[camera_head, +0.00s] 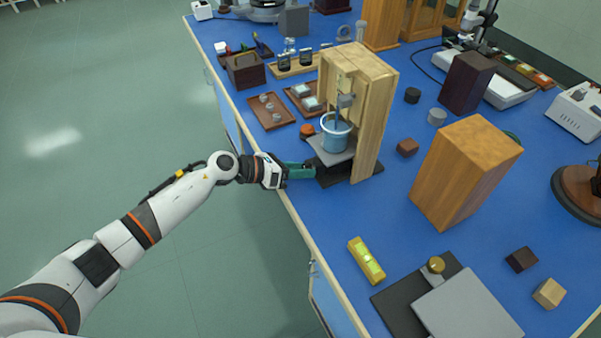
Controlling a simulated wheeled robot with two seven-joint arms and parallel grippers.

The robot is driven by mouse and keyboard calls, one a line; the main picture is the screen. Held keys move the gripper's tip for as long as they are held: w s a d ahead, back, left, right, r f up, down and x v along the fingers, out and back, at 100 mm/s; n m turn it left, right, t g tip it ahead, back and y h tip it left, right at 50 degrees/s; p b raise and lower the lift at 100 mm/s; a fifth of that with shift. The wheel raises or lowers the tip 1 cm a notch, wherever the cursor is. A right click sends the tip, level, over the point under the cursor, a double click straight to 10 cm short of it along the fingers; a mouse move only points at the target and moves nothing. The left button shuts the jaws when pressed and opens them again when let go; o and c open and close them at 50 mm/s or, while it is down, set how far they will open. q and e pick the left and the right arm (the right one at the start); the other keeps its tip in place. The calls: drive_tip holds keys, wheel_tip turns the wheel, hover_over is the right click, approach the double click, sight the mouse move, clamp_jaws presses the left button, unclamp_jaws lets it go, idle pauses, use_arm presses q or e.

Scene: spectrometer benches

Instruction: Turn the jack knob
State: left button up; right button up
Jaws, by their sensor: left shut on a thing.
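A jack with a grey top plate (325,153) and a dark base (362,172) stands at the wooden stand (368,100) near the bench's left edge. A blue beaker (335,139) sits on its plate. My left gripper (304,170) reaches in from the left over the bench edge, its teal fingers at the jack's near left side. It is shut on what appears to be the jack knob, which the fingers hide. A second flat jack with a grey plate (467,308) and a brass knob (436,265) lies in the foreground. My right gripper is out of view.
A yellow level (366,261) lies near the front edge. Brown trays (272,124) lie behind my gripper. Blue bench top is clear between gripper and level.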

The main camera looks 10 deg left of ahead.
use_arm(q)
drive_tip(key=shift+n+g+h+b, duration=0.3)
drive_tip(key=shift+n+g+b, duration=0.15)
drive_tip(key=shift+n, duration=0.25)
drive_tip(key=o, duration=1)
drive_tip(key=shift+a, duration=0.1)
drive_tip(key=shift+b+v, duration=1.05)
drive_tip(key=shift+v, duration=4.85)
drive_tip(key=shift+f, duration=0.1)
